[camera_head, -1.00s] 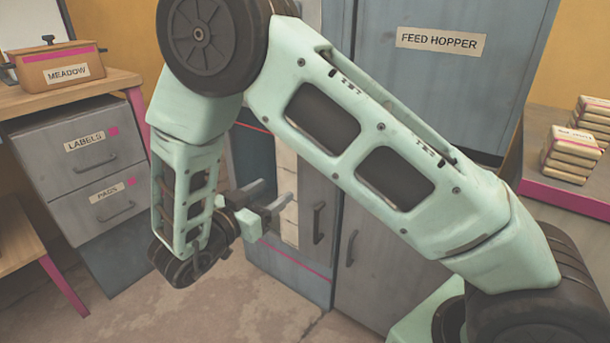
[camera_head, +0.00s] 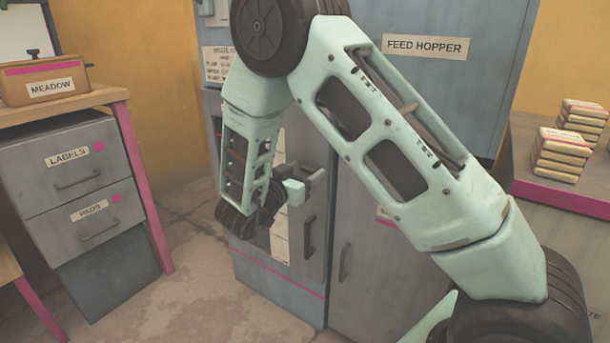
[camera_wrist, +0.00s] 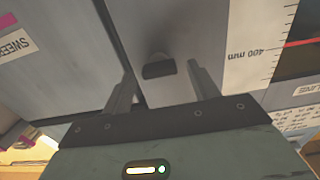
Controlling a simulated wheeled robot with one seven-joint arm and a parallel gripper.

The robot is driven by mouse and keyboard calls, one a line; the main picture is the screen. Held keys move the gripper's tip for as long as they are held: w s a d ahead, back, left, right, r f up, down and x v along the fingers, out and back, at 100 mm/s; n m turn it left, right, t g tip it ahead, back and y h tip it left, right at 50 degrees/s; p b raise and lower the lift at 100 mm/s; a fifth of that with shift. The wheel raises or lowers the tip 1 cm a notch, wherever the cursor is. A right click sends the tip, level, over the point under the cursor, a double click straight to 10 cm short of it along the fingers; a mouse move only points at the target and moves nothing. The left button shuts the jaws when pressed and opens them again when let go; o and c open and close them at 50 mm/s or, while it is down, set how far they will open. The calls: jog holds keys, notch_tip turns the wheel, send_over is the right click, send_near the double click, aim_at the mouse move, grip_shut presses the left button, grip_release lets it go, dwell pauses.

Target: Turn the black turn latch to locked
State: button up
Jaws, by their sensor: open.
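My gripper (camera_head: 314,181) is open in front of the grey cabinet front, near the top of a dark vertical handle (camera_head: 309,237). In the wrist view the two fingers (camera_wrist: 160,70) stand apart. A short dark piece (camera_wrist: 158,69) on the grey panel shows between their tips, with nothing gripped. I cannot tell whether this piece is the black turn latch or the end of a handle. No latch is clearly seen in the head view, where my arm covers part of the cabinet.
A pale scale strip (camera_wrist: 258,45) marked 400 mm runs beside the fingers. The feed hopper (camera_head: 425,90) stands behind my arm. A drawer unit (camera_head: 75,175) is at left, and stacked packs (camera_head: 562,155) lie on a counter at right. Floor is clear between drawers and cabinet.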

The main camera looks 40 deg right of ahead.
jog(key=shift+w+d, duration=0.1)
jog(key=shift+d, duration=0.25)
jog(key=c, duration=1)
